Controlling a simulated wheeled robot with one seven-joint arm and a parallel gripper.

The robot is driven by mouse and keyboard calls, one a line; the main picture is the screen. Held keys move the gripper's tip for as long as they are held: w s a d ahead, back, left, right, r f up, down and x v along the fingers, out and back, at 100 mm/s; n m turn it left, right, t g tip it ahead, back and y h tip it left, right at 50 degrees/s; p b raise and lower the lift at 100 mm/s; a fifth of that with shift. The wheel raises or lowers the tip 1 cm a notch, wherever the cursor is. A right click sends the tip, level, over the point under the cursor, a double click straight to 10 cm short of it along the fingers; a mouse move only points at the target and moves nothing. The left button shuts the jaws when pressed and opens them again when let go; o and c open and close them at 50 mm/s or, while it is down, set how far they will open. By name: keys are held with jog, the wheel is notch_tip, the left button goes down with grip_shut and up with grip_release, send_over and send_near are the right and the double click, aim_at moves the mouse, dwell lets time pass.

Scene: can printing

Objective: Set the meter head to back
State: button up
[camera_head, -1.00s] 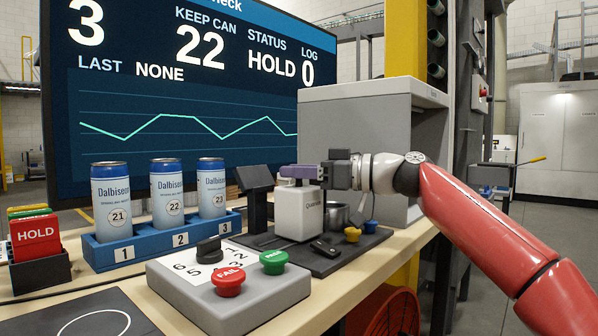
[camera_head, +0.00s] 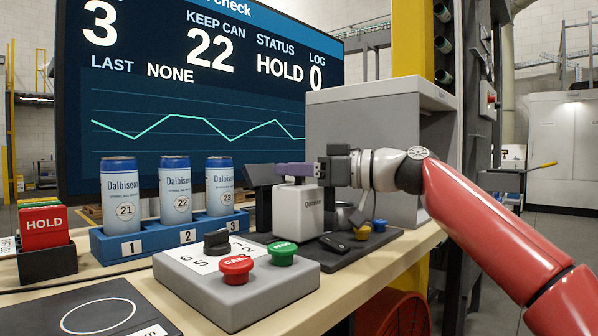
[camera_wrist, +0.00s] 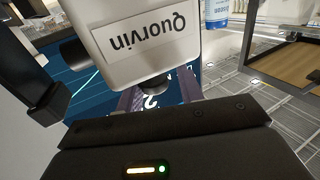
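The meter head is a white block (camera_head: 298,212) marked "Quorvin", on a dark base (camera_head: 338,256) on the bench. It fills the upper middle of the wrist view (camera_wrist: 150,50), its label upside down. My gripper (camera_head: 290,169) is at its top, with purple fingers level. In the wrist view, the fingers (camera_wrist: 157,96) sit on either side of a dark knob (camera_wrist: 155,85) on the head and appear closed on it. The exact finger contact is partly hidden. A dark tilted display (camera_head: 262,176) stands just left of the head.
A grey panel (camera_head: 205,300) with a dial, red FAIL button (camera_head: 236,269) and green button (camera_head: 283,252) stands in front. A blue rack (camera_head: 103,246) with three cans is at left. A grey cabinet (camera_head: 360,138) stands behind, near my gripper.

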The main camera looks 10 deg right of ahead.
jog(key=shift+o, duration=0.8)
jog(key=shift+d, duration=0.1)
jog(key=shift+s+d, duration=0.1)
jog(key=shift+d, duration=0.1)
jog(key=b+v, duration=0.1)
jog(key=v, duration=0.6)
jog(key=shift+s, duration=0.1)
